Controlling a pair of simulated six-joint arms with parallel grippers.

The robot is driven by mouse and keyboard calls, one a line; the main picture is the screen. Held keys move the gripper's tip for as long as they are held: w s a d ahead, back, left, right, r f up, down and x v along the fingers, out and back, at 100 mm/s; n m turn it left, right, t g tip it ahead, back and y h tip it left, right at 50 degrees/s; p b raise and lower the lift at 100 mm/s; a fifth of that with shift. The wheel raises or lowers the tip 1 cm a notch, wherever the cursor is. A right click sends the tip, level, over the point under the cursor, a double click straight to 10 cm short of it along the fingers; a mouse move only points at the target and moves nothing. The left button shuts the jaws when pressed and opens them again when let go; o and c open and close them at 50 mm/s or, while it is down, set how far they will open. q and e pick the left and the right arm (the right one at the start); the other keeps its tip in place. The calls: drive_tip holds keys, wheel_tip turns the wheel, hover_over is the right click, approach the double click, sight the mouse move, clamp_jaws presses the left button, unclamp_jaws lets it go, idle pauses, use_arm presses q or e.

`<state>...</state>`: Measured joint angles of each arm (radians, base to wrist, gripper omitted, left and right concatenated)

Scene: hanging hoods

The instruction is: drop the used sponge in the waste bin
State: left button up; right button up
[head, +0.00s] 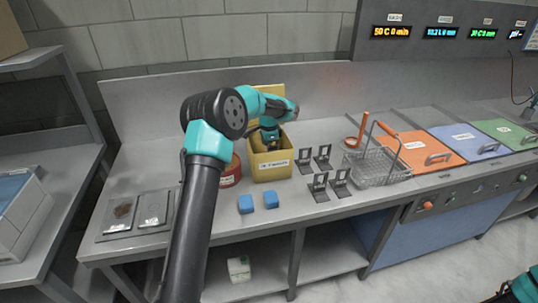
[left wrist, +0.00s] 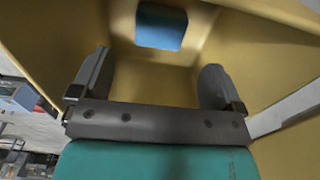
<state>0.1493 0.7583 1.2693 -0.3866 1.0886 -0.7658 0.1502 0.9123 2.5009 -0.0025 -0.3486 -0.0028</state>
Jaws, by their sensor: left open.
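The yellow bin (head: 270,174) stands on the steel counter with a white label on its front. My left gripper (head: 270,142) points down into the bin's mouth, and its fingertips are hidden by the front wall in the head view. In the left wrist view my left gripper (left wrist: 157,85) is open and empty, between the yellow bin walls (left wrist: 255,60). A blue sponge (left wrist: 160,27) lies at the bottom of the bin, beyond the fingers and apart from them. Two more blue sponges (head: 246,204) (head: 270,200) lie on the counter in front of the bin. My right gripper is not in view.
A red round container (head: 231,172) stands left of the bin, partly behind my arm. Several dark brackets (head: 320,187) stand to its right, then a wire basket (head: 377,165). A tray with two plates (head: 136,211) lies at the left. The counter's front edge is clear.

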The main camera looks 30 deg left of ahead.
use_arm(q)
wheel_tip(320, 180, up, 8)
drive_tip(key=shift+r, duration=0.25)
idle(0.6)
